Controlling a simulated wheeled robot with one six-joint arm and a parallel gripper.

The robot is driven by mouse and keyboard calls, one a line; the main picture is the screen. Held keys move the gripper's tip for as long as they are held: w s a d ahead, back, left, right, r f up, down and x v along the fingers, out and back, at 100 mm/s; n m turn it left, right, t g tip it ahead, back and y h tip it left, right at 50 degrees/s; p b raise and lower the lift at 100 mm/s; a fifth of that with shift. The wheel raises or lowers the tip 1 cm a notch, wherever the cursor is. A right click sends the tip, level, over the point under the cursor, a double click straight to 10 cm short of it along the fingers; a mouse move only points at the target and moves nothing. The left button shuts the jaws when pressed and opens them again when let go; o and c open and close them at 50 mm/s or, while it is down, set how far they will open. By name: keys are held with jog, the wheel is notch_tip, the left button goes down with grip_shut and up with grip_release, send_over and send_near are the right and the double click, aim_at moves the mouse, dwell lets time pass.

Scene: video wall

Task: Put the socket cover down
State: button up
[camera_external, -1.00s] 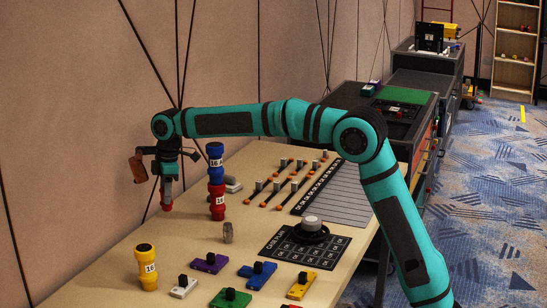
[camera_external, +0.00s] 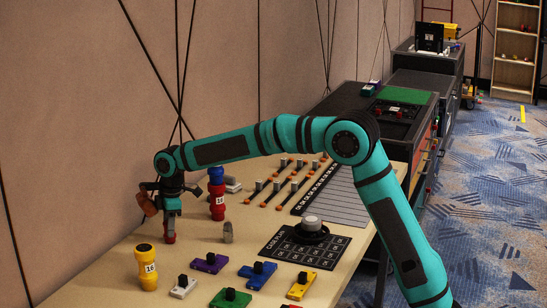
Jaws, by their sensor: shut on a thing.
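My gripper (camera_external: 170,224) points down over the left part of the table, near the wall. It is shut on a small red piece (camera_external: 169,238), which I take to be the socket cover; the fingers hide most of it. The red piece is at or just above the tabletop; I cannot tell whether it touches.
A small grey piece (camera_external: 228,232) and a yellow connector (camera_external: 147,266) stand nearby. Several coloured blocks lie in front. Bare table (camera_external: 110,272) shows at left.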

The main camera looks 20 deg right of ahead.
jog(key=o, duration=0.9)
jog(key=shift+o, duration=0.2)
notch_tip(320, 180, up, 12)
jog(key=d, duration=0.1)
jog(key=shift+d, duration=0.25)
jog(key=shift+r, duration=0.1)
